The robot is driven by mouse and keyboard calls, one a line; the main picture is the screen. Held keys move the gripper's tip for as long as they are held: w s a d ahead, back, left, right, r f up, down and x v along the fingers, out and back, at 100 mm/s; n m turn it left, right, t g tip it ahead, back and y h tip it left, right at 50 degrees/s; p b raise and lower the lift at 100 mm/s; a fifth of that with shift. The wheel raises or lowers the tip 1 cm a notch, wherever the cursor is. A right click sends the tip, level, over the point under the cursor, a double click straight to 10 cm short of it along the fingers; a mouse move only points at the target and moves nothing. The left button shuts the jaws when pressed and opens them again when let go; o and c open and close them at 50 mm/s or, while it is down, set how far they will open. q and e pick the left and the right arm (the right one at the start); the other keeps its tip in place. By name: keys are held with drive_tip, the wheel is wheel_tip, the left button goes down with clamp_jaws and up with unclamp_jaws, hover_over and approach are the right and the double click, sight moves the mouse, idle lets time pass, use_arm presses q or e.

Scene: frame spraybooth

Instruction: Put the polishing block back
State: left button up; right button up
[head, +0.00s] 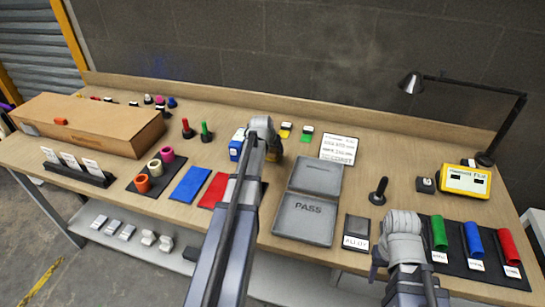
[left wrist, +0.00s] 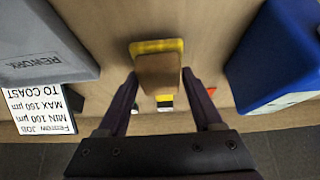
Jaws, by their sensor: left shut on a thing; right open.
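A tan block (left wrist: 158,72), which looks like the polishing block, sits between the fingertips of my left gripper (left wrist: 160,84) in the left wrist view. A yellow face or pad (left wrist: 157,46) shows at its far end; I cannot tell whether it is part of the block. In the head view my left gripper (head: 264,148) is over the middle of the bench, and the block (head: 275,155) shows only partly beside it. It is unclear whether the block touches the bench. My right gripper (head: 403,258) is open at the front right, its fingers mostly hidden by the wrist.
A blue box (head: 235,150) stands just left of my left gripper. Grey PASS and REWORK trays (head: 305,218), a job card (head: 339,148) and small yellow (head: 285,130) and green (head: 306,134) labelled items are close by. A black mat with coloured cylinders (head: 455,263) lies at right.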

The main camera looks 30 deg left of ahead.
use_arm(q)
drive_tip(key=shift+f+b, duration=0.35)
drive_tip(key=shift+f, duration=0.5)
use_arm(e)
drive_tip(key=shift+f, duration=0.9)
use_arm(q)
drive_tip(key=shift+f, duration=0.2)
use_arm(e)
drive_tip(key=shift+f, duration=0.15)
use_arm(q)
drive_tip(key=o, duration=1.2)
drive_tip(key=shift+r, duration=0.15)
drive_tip(key=shift+r, duration=0.2)
use_arm(e)
drive_tip(key=shift+r, duration=0.3)
use_arm(q)
drive_tip(key=p+v, duration=1)
drive_tip(key=v, duration=0.1)
drive_tip(key=shift+s+d+r, duration=0.15)
drive_tip(key=shift+s+r, duration=0.1)
drive_tip(key=shift+s, duration=0.05)
use_arm(e)
wheel_tip(320, 180, up, 10)
